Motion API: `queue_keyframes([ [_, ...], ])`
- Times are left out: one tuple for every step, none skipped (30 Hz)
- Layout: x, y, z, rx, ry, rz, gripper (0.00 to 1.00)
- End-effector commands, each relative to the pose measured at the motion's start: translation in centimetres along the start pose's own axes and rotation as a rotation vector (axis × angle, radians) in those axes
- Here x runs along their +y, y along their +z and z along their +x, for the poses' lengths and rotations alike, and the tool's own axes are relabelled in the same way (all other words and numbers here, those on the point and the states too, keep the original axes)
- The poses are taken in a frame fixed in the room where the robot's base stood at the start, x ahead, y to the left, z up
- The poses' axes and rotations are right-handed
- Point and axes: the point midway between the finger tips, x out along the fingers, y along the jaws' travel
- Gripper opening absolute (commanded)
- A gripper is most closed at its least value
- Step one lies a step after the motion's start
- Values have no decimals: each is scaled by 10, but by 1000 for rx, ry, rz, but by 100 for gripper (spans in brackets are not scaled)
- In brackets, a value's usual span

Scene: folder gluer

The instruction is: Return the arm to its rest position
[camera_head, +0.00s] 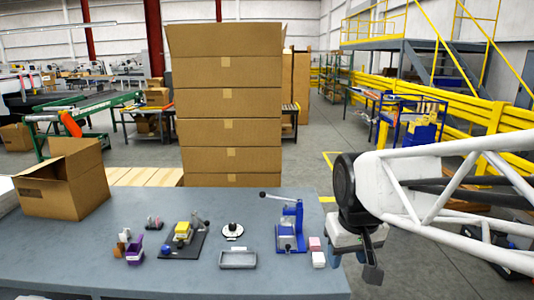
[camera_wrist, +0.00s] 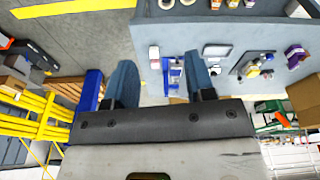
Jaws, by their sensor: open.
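My gripper (camera_head: 367,262) hangs at the end of my white lattice arm, just beyond the right edge of the grey table (camera_head: 190,272) in the head view. In the wrist view, the two blue-grey fingers of my gripper (camera_wrist: 161,80) stand apart with nothing between them. The blue press (camera_head: 290,228) stands upright on the right part of the table, left of my gripper and apart from it. It also shows between the fingers but farther off in the wrist view (camera_wrist: 173,72).
A pink-and-white block pair (camera_head: 317,252), a grey tray (camera_head: 238,260), a yellow device on a dark plate (camera_head: 183,235) and a purple holder (camera_head: 134,251) stand on the table. An open carton (camera_head: 62,182) is at left. Tall stacked cartons (camera_head: 228,105) rise behind. Yellow railings (camera_head: 470,108) stand back right.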

Motion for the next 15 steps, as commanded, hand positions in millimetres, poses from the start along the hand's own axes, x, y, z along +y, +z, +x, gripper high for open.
queue_keyframes([
  [3, 14, 0, 6, 3, 19, 50],
  [4, 22, 0, 8, 4, 31, 50],
  [6, 33, 1, 12, 5, 46, 50],
  [6, 40, 2, 14, 7, 56, 50],
  [7, 48, 3, 16, 8, 67, 50],
  [9, 58, 4, 19, 10, 82, 50],
  [10, 66, 5, 22, 11, 93, 50],
  [10, 72, 6, 24, 12, 103, 50],
  [11, 80, 7, 26, 13, 114, 50],
  [11, 86, 8, 29, 14, 122, 50],
  [12, 91, 9, 31, 15, 130, 50],
  [12, 97, 10, 32, 16, 139, 50],
  [12, 101, 11, 34, 16, 146, 50],
  [12, 105, 12, 35, 17, 151, 50],
  [13, 108, 12, 36, 18, 157, 50],
])
